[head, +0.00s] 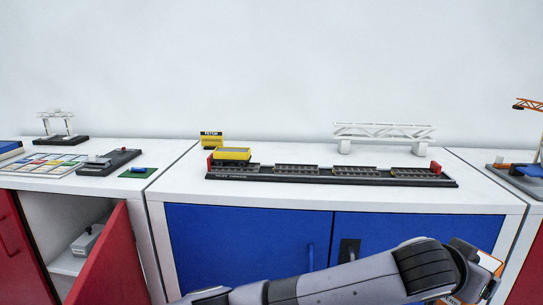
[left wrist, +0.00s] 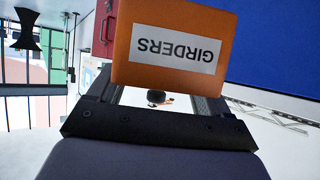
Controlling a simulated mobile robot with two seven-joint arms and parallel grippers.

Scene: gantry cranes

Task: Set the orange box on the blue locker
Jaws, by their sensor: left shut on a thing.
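The orange box (left wrist: 175,45), with a white label reading GIRDERS upside down, fills the upper middle of the left wrist view. My left gripper (left wrist: 158,92) is shut on it, a finger at each side. In the head view my left arm reaches along the bottom to the right. There the orange box (head: 491,262) shows only partly behind my left gripper (head: 478,272), in front of the right end of the blue locker (head: 240,240). The locker has two blue doors and a white top. My right gripper is not in view.
On the locker's top stand a black rail track (head: 330,175), a yellow wagon (head: 232,155), a FETCH sign (head: 211,140) and a white gantry bridge (head: 385,134). A red door (head: 105,265) stands open at left. A crane (head: 530,140) stands on the right cabinet.

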